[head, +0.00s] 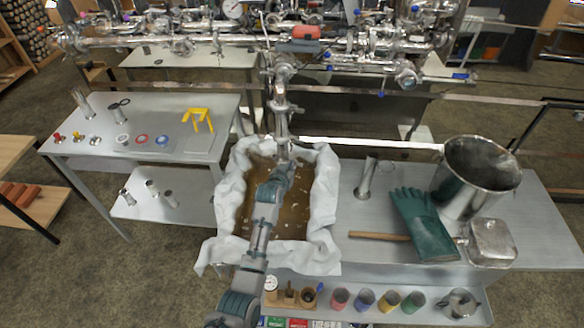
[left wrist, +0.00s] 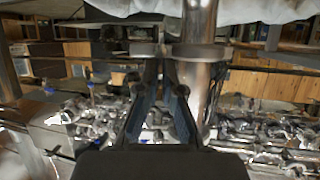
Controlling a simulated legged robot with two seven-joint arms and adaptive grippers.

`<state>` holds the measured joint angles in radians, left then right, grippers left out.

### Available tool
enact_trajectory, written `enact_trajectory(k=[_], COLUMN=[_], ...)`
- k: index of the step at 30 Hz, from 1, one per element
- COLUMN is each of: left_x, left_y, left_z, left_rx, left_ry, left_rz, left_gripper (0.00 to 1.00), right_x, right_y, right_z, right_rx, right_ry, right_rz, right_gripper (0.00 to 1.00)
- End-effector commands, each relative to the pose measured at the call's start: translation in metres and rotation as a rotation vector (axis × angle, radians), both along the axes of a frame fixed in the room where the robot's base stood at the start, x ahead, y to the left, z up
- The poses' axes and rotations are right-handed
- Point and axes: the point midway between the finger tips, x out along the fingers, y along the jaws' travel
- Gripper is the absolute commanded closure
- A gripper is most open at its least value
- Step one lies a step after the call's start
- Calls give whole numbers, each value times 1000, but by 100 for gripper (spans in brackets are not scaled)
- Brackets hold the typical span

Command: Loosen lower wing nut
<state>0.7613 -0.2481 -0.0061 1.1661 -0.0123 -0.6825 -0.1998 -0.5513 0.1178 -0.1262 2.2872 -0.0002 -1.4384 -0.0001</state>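A vertical steel pipe (head: 281,98) with clamped joints hangs from the overhead pipework and ends above the cloth-lined pan. My left gripper (head: 287,160) is at the lower part of this pipe, with my arm coming up over the pan. In the left wrist view the two dark fingers (left wrist: 161,68) stand apart with their blue inner faces showing. Their tips are beside a flanged clamp joint (left wrist: 205,54) on the pipe. The lower wing nut cannot be made out; it is small or hidden by the fingers. I cannot tell whether the tips touch the joint. My right gripper is out of view.
The pan (head: 239,215) holds brown liquid under a white cloth edge. A left table (head: 150,110) carries small fittings and a yellow stand (head: 198,117).

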Motion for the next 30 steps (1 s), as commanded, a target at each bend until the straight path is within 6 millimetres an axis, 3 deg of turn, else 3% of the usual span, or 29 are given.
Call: enact_trajectory(k=[1,9,21,30], left_x=[-2,-2,0,0], left_y=[-8,-7,1,6], left_z=[-2,-2,-4,-9], left_rx=[-8,-33,-266,-468], left_ry=[6,14,74,127], left_rz=[-14,-15,-10,-10], left_gripper=[100,100,100,100], right_x=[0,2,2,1], right_y=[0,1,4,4], right_z=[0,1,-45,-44], right_rx=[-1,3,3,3], right_ry=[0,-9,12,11], right_rz=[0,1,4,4], right_gripper=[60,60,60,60])
